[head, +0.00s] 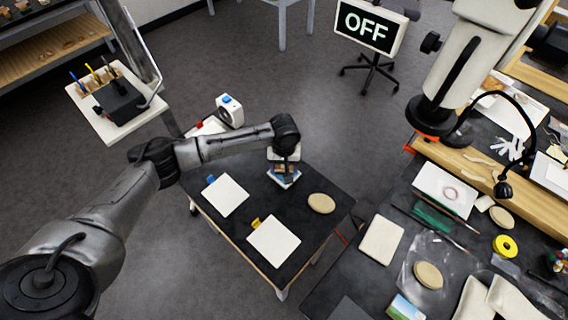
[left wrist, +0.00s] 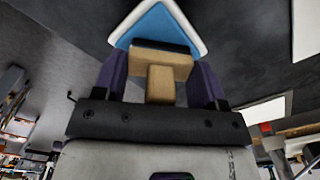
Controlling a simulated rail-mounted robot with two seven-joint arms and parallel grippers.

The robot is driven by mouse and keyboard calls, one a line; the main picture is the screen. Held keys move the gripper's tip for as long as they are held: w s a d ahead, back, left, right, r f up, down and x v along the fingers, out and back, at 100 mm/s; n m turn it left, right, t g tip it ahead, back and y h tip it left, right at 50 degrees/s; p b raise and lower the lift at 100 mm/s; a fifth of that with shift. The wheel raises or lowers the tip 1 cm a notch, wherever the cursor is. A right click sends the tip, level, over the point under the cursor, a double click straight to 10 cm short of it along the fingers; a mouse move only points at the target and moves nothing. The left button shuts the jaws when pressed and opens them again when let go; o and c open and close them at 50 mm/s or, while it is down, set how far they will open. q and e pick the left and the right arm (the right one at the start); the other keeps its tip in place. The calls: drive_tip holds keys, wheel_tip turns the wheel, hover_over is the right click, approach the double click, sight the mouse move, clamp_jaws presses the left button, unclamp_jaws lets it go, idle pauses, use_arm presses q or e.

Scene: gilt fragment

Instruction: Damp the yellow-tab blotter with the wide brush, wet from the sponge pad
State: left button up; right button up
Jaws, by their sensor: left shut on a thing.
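My left gripper (head: 284,162) is shut on the wide brush, above the sponge pad on the dark table. In the left wrist view the brush's wooden body (left wrist: 160,82) sits between the purple fingers, with a dark strip at its far edge. The blue sponge pad (left wrist: 158,24) in its white tray lies just beyond that strip; the tray also shows in the head view (head: 287,184). I cannot tell whether the bristles touch it. The yellow-tab blotter (head: 274,242) lies flat at the table's front, clear of the gripper. My right gripper is not in view.
A blue-tab blotter (head: 227,196) lies left of the sponge pad. A tan oval (head: 321,203) lies to its right. A red-tabbed white piece (head: 207,126) and a white device (head: 230,110) stand behind. A cluttered bench (head: 345,270) is at right. The sign reads OFF (head: 367,28).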

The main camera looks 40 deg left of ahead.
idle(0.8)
use_arm(q)
drive_tip(key=shift+f+p, duration=0.1)
drive_tip(key=shift+p, duration=0.3)
idle(0.3)
idle(1.0)
drive_tip(key=shift+p, duration=0.3)
drive_tip(key=shift+s+r+p, duration=0.1)
drive_tip(key=shift+r+p, duration=0.5)
drive_tip(key=shift+p, duration=0.15)
wheel_tip(320, 180, up, 4)
drive_tip(key=p, duration=0.5)
drive_tip(key=shift+r+p, duration=1)
drive_tip(key=shift+p, duration=0.45)
